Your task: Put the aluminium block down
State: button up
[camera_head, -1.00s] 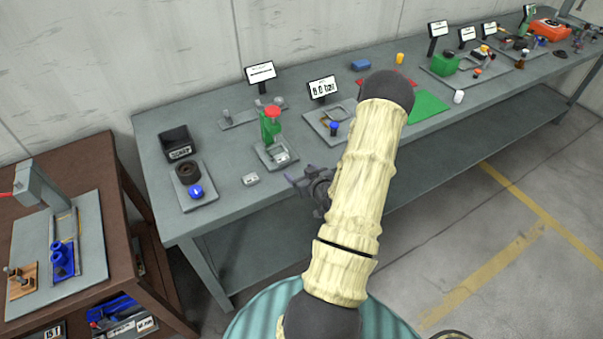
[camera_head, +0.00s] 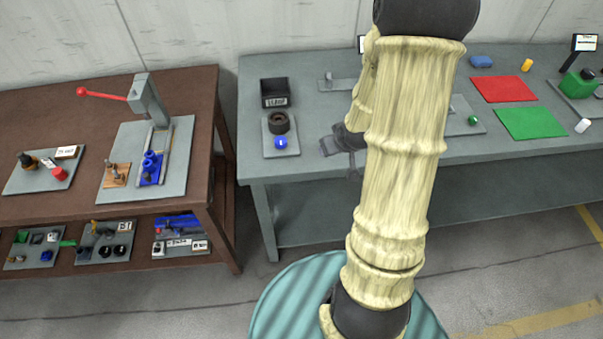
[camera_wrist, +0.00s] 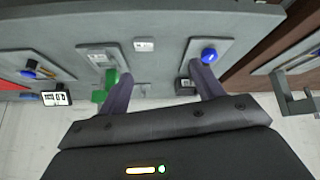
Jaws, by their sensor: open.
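A small pale grey block (camera_wrist: 143,44), likely the aluminium block, lies on the grey bench in the wrist view. It sits between a plate with a green screw jack (camera_wrist: 112,78) and a plate with a blue ball (camera_wrist: 209,56). My gripper (camera_wrist: 161,73) is open, its two fingers spread with nothing between them. The block lies beyond the fingertips in the picture, apart from them. In the head view my gripper (camera_head: 340,143) shows right of the blue-ball plate (camera_head: 281,153), and my arm hides the block and the jack.
A black bin (camera_head: 275,93) stands behind the blue-ball plate. The brown bench (camera_head: 209,150) at left carries a press with a red handle (camera_head: 105,93). Red (camera_head: 503,89) and green (camera_head: 532,123) mats lie at right. Bare bench surrounds the block.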

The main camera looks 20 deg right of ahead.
jog(key=s+a+r+g, duration=0.2)
jog(key=s+a+r, duration=0.2)
jog(key=a, duration=0.3)
jog(key=s+a+r+g+y, duration=0.1)
jog(key=s+a+r, duration=0.3)
jog(key=s+a, duration=0.3)
jog(key=shift+a+g, duration=0.25)
jog(key=shift+g, duration=0.15)
